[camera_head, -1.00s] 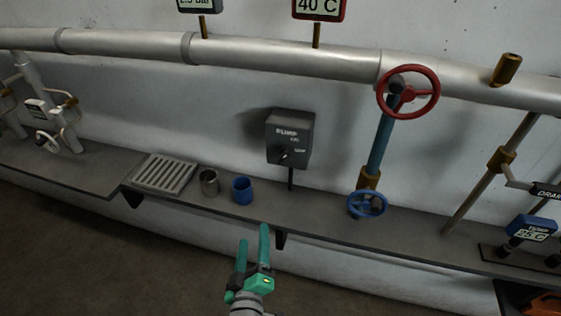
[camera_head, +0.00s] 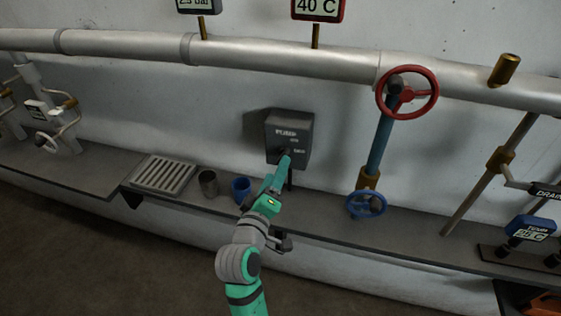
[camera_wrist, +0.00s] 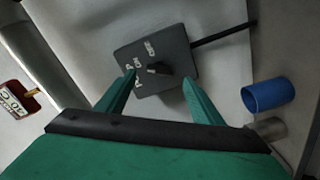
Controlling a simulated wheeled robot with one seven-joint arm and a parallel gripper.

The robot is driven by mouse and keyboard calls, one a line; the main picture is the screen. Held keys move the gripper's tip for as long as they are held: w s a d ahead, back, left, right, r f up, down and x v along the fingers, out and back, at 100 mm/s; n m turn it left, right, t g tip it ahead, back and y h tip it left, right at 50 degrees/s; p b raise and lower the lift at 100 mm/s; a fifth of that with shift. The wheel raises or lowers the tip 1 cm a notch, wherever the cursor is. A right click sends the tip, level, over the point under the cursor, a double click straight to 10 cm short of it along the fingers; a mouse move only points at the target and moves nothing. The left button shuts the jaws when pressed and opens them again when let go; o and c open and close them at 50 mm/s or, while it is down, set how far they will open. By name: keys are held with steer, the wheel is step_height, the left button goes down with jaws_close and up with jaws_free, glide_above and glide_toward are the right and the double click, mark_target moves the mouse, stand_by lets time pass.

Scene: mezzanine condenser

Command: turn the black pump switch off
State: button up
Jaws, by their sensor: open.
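The dark grey pump switch box (camera_head: 289,131), marked PUMP, stands on a thin post at the wall behind the shelf. It also shows in the wrist view (camera_wrist: 166,42), with its black knob (camera_wrist: 157,68) between my two fingertips. My gripper (camera_head: 284,160) is in front of the lower part of the box and hides most of the knob in the head view. In the wrist view my gripper (camera_wrist: 158,82) is open, with one green finger on each side of the knob. I cannot tell whether either finger touches it.
A blue cup (camera_head: 241,186) and a metal cup (camera_head: 208,182) stand on the shelf (camera_head: 325,217) left of my gripper, near a slatted drain grate (camera_head: 163,174). A blue valve wheel (camera_head: 366,205) and a red wheel (camera_head: 407,92) are on the right.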

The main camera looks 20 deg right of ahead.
steer(key=x, duration=0.5)
steer(key=shift+d, duration=0.25)
steer(key=shift+c, duration=0.2)
steer(key=shift+a, duration=0.15)
steer(key=c, duration=1)
